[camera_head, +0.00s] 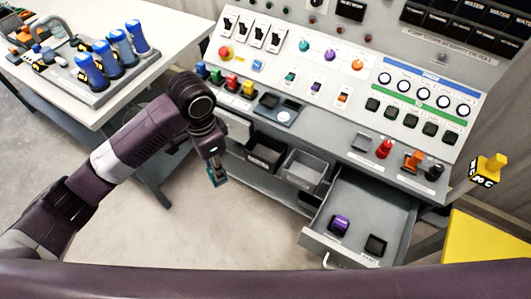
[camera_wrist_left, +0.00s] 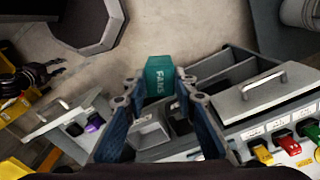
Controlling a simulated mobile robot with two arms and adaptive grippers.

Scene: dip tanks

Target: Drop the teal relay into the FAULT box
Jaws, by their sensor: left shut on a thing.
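My left gripper (camera_head: 216,170) is shut on the teal relay (camera_head: 211,180). In the left wrist view, the teal relay (camera_wrist_left: 160,76) reads "FANS" and sits between the fingertips (camera_wrist_left: 157,90). It hangs above the floor, in front of the console and left of the open-topped boxes in the head view. A black box (camera_head: 264,157) and a grey box (camera_head: 303,171) stand side by side on the shelf below the panel. I cannot read a FAULT label on either box.
An open drawer (camera_head: 318,243) sticks out at the right, holding a purple relay (camera_head: 339,224) and a black relay (camera_head: 376,244). The console (camera_head: 320,125) carries several switches and buttons. A white table (camera_head: 160,42) with blue-handled tools stands at the left. A yellow surface (camera_head: 490,240) is at far right.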

